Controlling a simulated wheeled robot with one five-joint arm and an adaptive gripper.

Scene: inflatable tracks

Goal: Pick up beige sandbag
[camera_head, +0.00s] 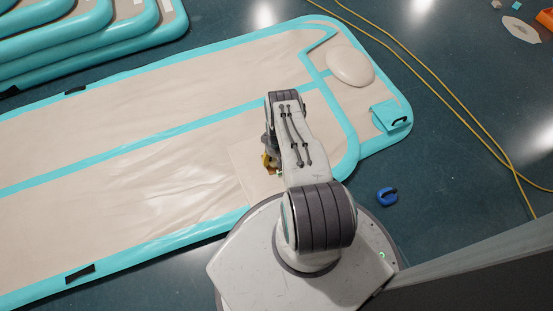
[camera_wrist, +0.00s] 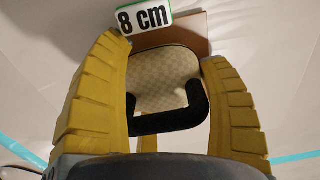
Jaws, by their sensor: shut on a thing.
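The beige sandbag (camera_wrist: 163,76) has a fine woven pattern and a black handle. In the wrist view it lies between the two yellow fingers of my gripper (camera_wrist: 164,54), with the black handle toward the palm. The fingers are shut on it, though the exact contact is partly hidden. In the head view my gripper (camera_head: 270,162) is low over the beige track, left of my arm, and I cannot make out the sandbag there.
An "8 cm" sign (camera_wrist: 144,18) and a brown board (camera_wrist: 190,32) sit just beyond the sandbag. The inflatable track (camera_head: 120,185) has turquoise edges. A beige oval cushion (camera_head: 350,66) and a turquoise bag (camera_head: 386,115) lie at its far right. A blue object (camera_head: 387,197) and yellow cable (camera_head: 470,122) are on the floor.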

